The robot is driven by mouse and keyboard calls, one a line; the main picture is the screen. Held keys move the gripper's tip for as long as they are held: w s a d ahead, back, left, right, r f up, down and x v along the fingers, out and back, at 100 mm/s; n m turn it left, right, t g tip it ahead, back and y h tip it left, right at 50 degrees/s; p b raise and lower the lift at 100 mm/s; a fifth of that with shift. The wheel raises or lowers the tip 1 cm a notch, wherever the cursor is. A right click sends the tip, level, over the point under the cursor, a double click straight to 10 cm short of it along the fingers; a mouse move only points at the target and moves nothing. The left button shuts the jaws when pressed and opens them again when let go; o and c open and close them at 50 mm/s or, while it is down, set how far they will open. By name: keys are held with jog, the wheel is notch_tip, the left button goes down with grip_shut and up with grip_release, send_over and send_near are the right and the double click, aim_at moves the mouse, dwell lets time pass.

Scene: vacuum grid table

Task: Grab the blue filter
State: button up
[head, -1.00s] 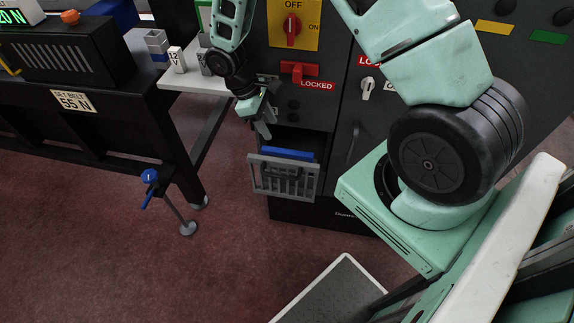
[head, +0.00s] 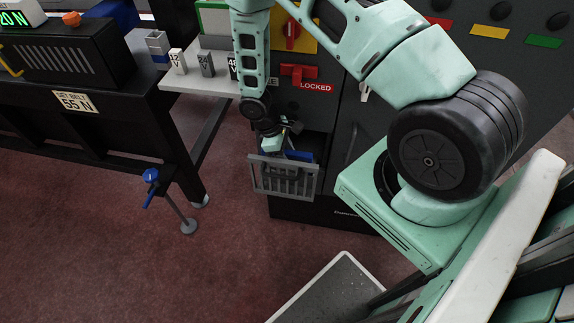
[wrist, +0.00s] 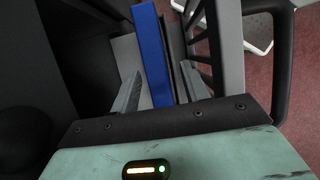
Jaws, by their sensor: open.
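The blue filter (head: 300,155) stands in an open compartment low in the grey cabinet, behind a slotted grey front. In the head view my gripper (head: 276,148) is down at this compartment and hides the filter's left part. In the wrist view the filter (wrist: 152,50) is a long, narrow blue slab. My open gripper (wrist: 159,80) has one finger on each side of the filter's near part. Whether either finger touches it, I cannot tell. The filter's lower part is hidden.
The slotted grey front (head: 285,182) stands close to my gripper, and its bars show on the right of the wrist view (wrist: 228,45). The grey cabinet (head: 332,112) rises behind. A white shelf (head: 195,80) with small blocks is at upper left. Red floor lies in front.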

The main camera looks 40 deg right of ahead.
jog(key=shift+f, duration=0.15)
dwell(0.3)
grip_shut()
